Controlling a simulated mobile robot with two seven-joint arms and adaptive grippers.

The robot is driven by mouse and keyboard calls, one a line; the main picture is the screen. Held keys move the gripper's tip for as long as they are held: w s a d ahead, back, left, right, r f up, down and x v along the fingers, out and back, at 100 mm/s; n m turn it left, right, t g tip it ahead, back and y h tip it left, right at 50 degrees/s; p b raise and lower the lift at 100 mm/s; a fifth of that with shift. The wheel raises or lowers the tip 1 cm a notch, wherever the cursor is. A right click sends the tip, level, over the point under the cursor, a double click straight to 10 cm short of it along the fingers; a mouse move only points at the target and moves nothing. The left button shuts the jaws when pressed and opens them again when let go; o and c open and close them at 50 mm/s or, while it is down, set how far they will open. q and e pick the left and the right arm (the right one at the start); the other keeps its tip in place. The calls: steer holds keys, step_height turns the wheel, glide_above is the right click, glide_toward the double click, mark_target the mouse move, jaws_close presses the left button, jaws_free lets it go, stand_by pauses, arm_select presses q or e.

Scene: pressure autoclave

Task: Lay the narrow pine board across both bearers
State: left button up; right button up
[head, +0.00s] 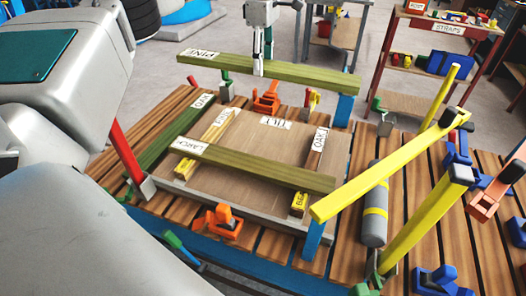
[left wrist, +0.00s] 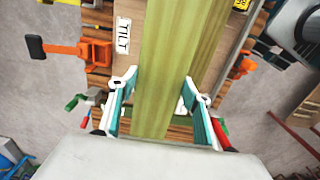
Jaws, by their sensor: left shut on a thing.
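The narrow pine board (head: 290,76), green-tinted with a PINE label, spans the back of the work area in the head view. My left gripper (head: 259,66) is shut on it near its middle. In the left wrist view, the fingers (left wrist: 160,92) sit on either side of the board (left wrist: 165,40). I cannot tell whether the board touches anything below. A left yellow bearer (head: 214,133) and a right yellow bearer (head: 299,205) lie on the panel, both partly hidden by a green board labelled LARCH (head: 260,167) crossing above them. My right gripper is not in view.
A dark green board (head: 168,135) lies at left, and a brown labelled piece (head: 316,152) at right. Orange clamps (head: 265,98), a blue post (head: 343,110), a red post (head: 125,150) and yellow bars (head: 390,165) stand around. A grey cylinder (head: 374,210) lies at right.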

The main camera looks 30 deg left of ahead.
arm_select(q)
steer(key=f+b, duration=0.1)
steer(key=f, duration=0.7)
steer(key=f+b, duration=0.2)
steer(key=f, duration=0.6)
steer(key=f+b, duration=0.2)
steer(key=f, duration=0.7)
steer(key=shift+w, duration=0.25)
steer(key=shift+w+f, duration=0.1)
steer(key=shift+f, duration=0.25)
steer(key=shift+r, duration=0.15)
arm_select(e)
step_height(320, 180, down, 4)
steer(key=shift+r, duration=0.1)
arm_select(q)
steer(key=o, duration=1.6)
steer(key=shift+f, duration=0.2)
steer(key=shift+c, duration=0.2)
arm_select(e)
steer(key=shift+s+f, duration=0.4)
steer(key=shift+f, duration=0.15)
